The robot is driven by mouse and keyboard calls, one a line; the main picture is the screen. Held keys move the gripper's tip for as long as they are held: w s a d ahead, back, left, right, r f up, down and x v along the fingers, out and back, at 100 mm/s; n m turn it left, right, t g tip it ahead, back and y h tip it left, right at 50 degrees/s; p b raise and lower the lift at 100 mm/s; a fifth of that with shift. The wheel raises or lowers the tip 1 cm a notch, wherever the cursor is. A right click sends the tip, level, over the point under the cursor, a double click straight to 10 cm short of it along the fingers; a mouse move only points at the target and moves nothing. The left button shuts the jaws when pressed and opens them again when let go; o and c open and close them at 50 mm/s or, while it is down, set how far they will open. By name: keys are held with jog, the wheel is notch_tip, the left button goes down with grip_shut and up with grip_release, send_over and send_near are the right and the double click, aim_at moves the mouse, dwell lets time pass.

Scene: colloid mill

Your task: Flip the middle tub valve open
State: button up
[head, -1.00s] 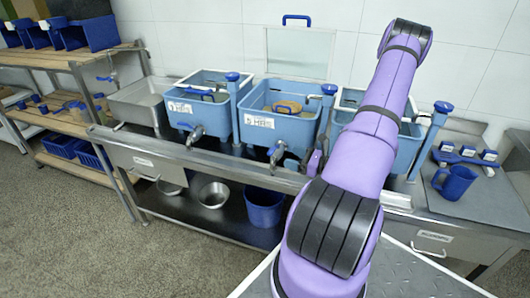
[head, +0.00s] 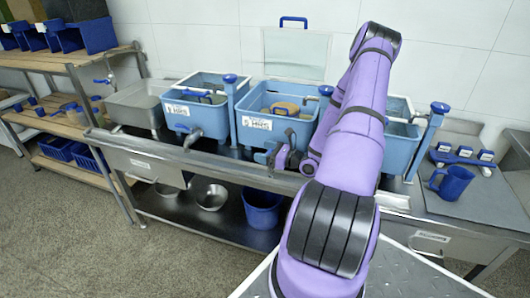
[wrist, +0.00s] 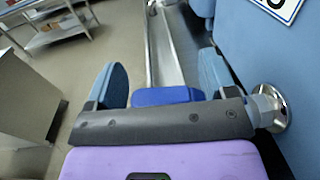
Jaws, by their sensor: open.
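The middle tub (head: 254,124) is light blue with a white label and stands on the steel counter. Its valve is mostly hidden by my gripper (head: 273,154) in the head view. In the wrist view my gripper (wrist: 163,80) is open, its two blue-grey fingers well apart. A blue valve handle (wrist: 166,96) lies crosswise between them, close to the right finger, with a gap to the left one. I cannot tell whether the right finger touches it. A shiny round metal fitting (wrist: 273,108) sits at the tub wall on the right.
The left tub (head: 208,119) has its own valve (head: 193,135) pointing forward. Another tub (head: 402,145) is partly behind my arm. A blue mug (head: 453,184) stands on the right counter. A blue bucket (head: 262,209) and metal bowls (head: 212,197) are on the shelf below.

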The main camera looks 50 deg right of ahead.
jog(key=c, duration=1.3)
jog(key=shift+s+n+g+y, duration=0.35)
jog(key=shift+n+y, duration=0.25)
jog(key=shift+y, duration=0.3)
jog(key=o, duration=1.3)
jog(key=shift+s, duration=0.1)
jog(key=v, duration=1)
jog(key=shift+s+d, duration=0.2)
jog(key=shift+s, duration=0.05)
